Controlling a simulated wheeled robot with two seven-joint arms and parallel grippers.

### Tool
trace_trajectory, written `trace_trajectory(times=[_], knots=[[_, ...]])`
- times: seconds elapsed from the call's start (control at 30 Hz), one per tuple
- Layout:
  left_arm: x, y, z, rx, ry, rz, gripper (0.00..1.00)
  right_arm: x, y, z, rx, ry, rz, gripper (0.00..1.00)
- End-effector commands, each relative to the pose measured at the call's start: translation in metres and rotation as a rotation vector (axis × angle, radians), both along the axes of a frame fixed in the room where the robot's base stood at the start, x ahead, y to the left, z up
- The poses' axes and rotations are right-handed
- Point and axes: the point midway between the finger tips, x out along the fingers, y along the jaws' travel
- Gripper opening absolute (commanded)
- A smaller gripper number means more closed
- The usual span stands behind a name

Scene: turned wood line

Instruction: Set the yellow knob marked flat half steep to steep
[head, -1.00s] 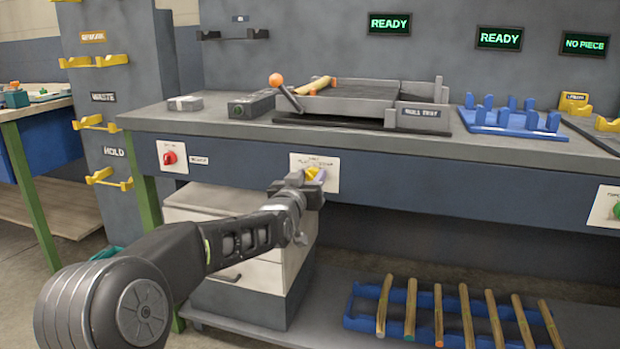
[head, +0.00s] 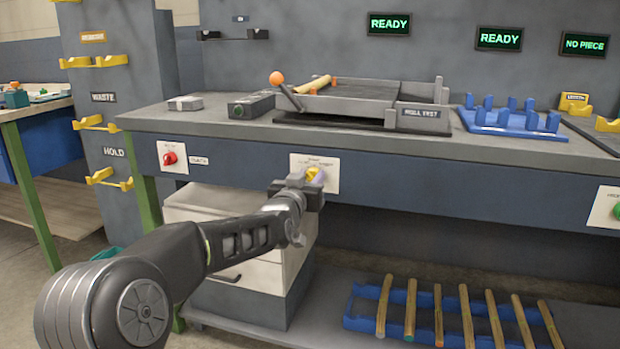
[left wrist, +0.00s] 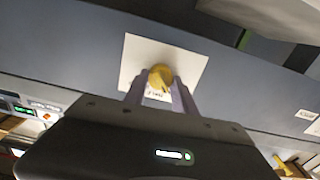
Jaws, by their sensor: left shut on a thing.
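The yellow knob (head: 313,174) sits on a white label plate (head: 331,176) on the front of the bench. In the left wrist view the knob (left wrist: 160,76) is between the two purple-grey fingers, in front of its white plate (left wrist: 190,66). My left gripper (head: 314,182) is shut on the knob; its body hides part of the plate in the head view. The plate's lettering is too small and partly covered to read, so I cannot tell which mark the knob points at. My right gripper is not in view.
A red knob (head: 169,158) is on a plate to the left, a green knob (head: 617,210) at the right edge. A roll test ramp (head: 375,101) with an orange-ended lever stands on the bench. A white drawer unit (head: 190,207) stands below. A blue rack (head: 360,322) holds several rods.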

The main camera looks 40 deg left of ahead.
Motion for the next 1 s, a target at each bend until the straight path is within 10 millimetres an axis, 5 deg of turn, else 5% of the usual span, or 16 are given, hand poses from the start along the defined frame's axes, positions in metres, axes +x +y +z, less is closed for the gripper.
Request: trace_trajectory(times=[1.0], knots=[[0.001, -0.003, 0.000, 0.811, 0.284, -0.001, 0.00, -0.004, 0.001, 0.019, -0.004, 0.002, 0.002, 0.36]])
